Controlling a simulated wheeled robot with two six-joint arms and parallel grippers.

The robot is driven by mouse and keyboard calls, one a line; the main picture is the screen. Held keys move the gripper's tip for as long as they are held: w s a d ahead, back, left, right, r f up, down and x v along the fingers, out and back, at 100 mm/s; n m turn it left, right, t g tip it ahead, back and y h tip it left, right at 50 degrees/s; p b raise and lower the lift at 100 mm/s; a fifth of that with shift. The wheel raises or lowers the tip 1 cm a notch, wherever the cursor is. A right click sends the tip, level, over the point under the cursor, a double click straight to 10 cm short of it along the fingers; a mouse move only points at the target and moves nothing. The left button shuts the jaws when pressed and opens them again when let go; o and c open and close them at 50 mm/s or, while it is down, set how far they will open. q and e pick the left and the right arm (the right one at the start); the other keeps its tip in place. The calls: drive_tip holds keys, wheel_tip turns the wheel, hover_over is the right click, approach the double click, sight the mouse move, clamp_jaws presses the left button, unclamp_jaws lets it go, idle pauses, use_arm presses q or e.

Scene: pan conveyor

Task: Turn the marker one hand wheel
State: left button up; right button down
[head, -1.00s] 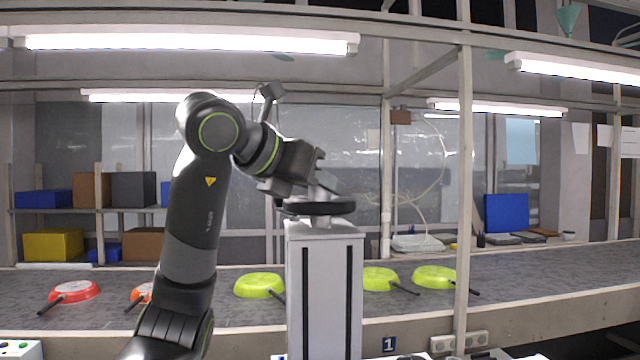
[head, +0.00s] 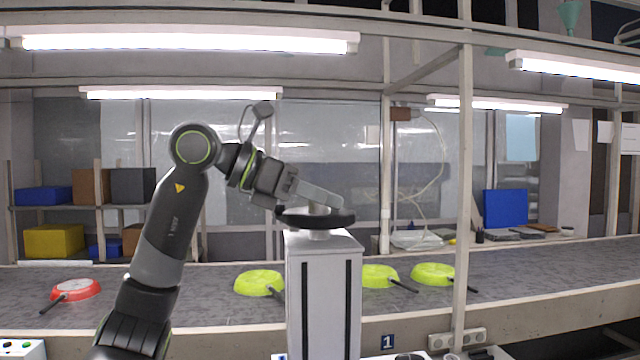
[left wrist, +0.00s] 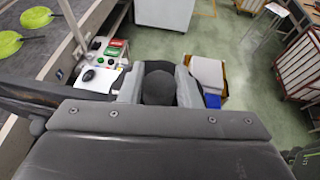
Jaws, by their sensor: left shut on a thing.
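The black hand wheel (head: 338,219) sits flat on top of a grey-white pedestal (head: 300,262). A plate with the number 1 (head: 388,342) is on the bench front just right of the pedestal. My left gripper (head: 322,203) reaches in from the left at the wheel's top. In the left wrist view its two grey fingers (left wrist: 159,84) stand on either side of a dark rounded piece (left wrist: 158,92), which looks like part of the wheel; the grip's exact contact is partly hidden. My right gripper does not show.
A conveyor runs behind the pedestal, with green pans (head: 259,283) and a red pan (head: 75,290) on it. An upright post (head: 462,200) stands to the right. The left wrist view shows a control box with buttons (left wrist: 104,62) and open floor.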

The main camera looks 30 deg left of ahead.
use_arm(q)
drive_tip(key=m+g+h+p, duration=0.1)
drive_tip(key=m+g+p, duration=0.1)
drive_tip(key=p, duration=0.1)
drive_tip(key=m+g+h+p, duration=0.1)
drive_tip(key=m+g+p, duration=0.2)
drive_tip(key=m+g+h+p, duration=0.1)
drive_tip(key=m+g+p, duration=0.2)
drive_tip(key=shift+r+h, duration=0.35)
drive_tip(key=shift+h, duration=0.05)
drive_tip(key=shift+f+m+g+p, duration=0.2)
drive_tip(key=shift+m+g+p, duration=1)
drive_tip(key=shift+g+p, duration=0.35)
drive_tip(key=shift+g, duration=0.25)
drive_tip(key=shift+f, duration=0.1)
drive_tip(key=o, duration=1)
